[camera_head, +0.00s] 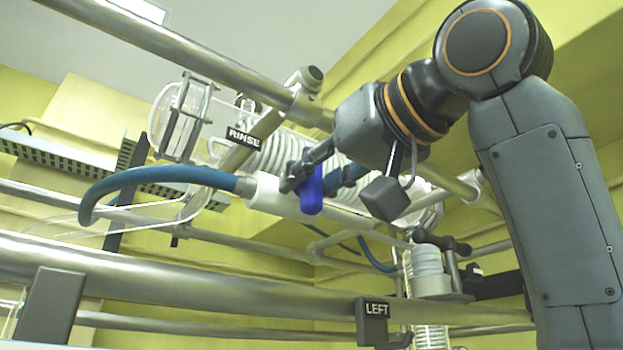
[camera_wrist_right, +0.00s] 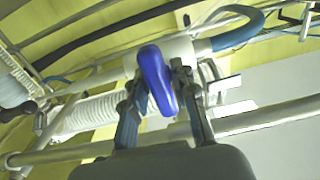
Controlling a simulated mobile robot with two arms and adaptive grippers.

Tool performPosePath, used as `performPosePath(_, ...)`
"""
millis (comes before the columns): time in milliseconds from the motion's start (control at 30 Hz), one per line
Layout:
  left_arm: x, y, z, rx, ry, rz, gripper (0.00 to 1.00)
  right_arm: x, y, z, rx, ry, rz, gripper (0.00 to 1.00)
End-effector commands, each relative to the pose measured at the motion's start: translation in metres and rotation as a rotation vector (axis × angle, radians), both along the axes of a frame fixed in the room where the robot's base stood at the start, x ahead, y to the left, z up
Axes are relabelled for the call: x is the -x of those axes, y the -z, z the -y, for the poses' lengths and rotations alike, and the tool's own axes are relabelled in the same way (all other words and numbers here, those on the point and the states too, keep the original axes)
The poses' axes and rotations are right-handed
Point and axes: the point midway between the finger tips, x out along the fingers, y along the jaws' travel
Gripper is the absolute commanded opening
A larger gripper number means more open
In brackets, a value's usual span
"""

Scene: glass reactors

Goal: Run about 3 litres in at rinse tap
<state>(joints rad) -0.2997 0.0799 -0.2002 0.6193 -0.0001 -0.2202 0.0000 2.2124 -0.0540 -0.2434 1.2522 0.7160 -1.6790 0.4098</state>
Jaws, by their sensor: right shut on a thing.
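The rinse tap is a white valve body (camera_head: 272,196) with a blue lever handle (camera_head: 311,194), beside the black RINSE label (camera_head: 243,138). A blue hose (camera_head: 150,175) runs from its left end and bends down. My right gripper (camera_head: 318,180) reaches in from the right and is shut on the blue handle. In the right wrist view the handle (camera_wrist_right: 157,80) sits between the two fingers of the gripper (camera_wrist_right: 160,92), in front of the white valve body (camera_wrist_right: 180,50). The handle stands across the pipe line. My left gripper is not in view.
A steel rail (camera_head: 190,50) crosses above the tap, and a thicker rail (camera_head: 200,275) crosses below it. A coiled glass condenser (camera_head: 290,150) lies behind the gripper. A LEFT label (camera_head: 377,310) hangs on the lower rail. A glass vessel with a white coil (camera_head: 425,270) stands at lower right.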

Motion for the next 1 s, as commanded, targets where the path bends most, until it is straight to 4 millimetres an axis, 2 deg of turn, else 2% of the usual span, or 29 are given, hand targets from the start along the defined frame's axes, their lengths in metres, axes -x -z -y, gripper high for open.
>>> performPosePath(100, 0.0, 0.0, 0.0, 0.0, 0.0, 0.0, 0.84, 0.0, -0.001, 0.0, -0.002, 0.0, 0.001, 0.0)
performPosePath(133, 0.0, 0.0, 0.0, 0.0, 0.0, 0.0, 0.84, 0.0, -0.001, 0.0, -0.002, 0.0, 0.001, 0.31)
performPosePath(200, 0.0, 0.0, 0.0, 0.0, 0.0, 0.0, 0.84, 0.0, -0.001, 0.0, -0.001, 0.0, 0.002, 0.43)
performPosePath(600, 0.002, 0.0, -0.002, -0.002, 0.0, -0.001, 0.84, 0.006, -0.001, 0.004, -0.001, 0.0, 0.003, 0.43)
performPosePath(733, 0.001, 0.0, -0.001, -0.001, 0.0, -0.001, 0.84, 0.022, -0.001, 0.017, -0.001, 0.0, 0.005, 0.43)
performPosePath(1000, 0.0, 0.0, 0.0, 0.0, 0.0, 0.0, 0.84, 0.069, -0.001, 0.051, -0.001, 0.001, 0.005, 0.43)
